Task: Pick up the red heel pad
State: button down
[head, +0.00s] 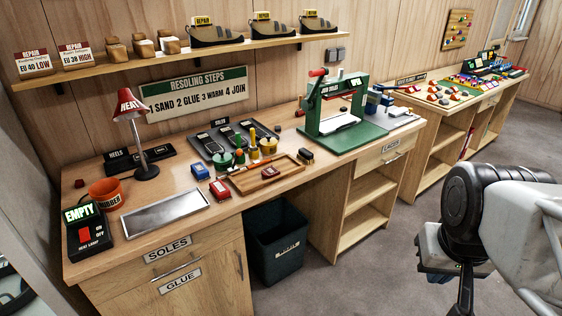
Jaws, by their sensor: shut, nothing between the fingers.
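A small dark-red block (80,183) lies on the left end of the workbench, left of the black HEELS tray (140,160). It may be the red heel pad, but it is too small to be sure. A red piece (270,172) sits in the wooden tray (240,183), and a red-and-white box (220,190) stands beside that tray. My gripper (463,296) hangs at the lower right, in front of the bench over the floor, far from these items. It is shut and empty, and its lower end is cut off by the picture edge.
The workbench (90,240) holds a red heat lamp (130,110), an orange rubber bucket (107,192), an EMPTY switch box (85,232), a metal tray (165,213), glue pots (268,146) and a green press (335,115). A dark bin (277,245) stands below. Floor before the shelves is clear.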

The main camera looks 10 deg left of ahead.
jog(key=shift+c, duration=0.4)
grip_release()
jog(key=shift+w+r, duration=0.1)
jog(key=w+a+r+n, duration=0.15)
jog(key=w+a, duration=0.35)
jog(key=w, duration=0.5)
jog(key=w+a+n+g, duration=0.15)
jog(key=w+a, duration=0.25)
jog(key=w, duration=0.7)
jog(key=w+a+r+n, duration=0.15)
jog(key=w+a, duration=0.35)
jog(key=w, duration=0.5)
jog(key=w+a+f+n, duration=0.1)
jog(key=w+a+f, duration=0.4)
jog(key=w+a, duration=0.2)
jog(key=w+a+f+n, duration=0.2)
jog(key=w+a+f, duration=0.4)
jog(key=a, duration=0.3)
jog(key=w+a+f+n+g, duration=0.1)
jog(key=w+a+f, duration=0.4)
jog(key=w+a, duration=0.3)
jog(key=shift+w+f+n, duration=0.35)
jog(key=shift+w+f, duration=0.05)
jog(key=shift+w+a+f, duration=0.2)
jog(key=shift+a+f, duration=0.1)
jog(key=shift+a, duration=0.05)
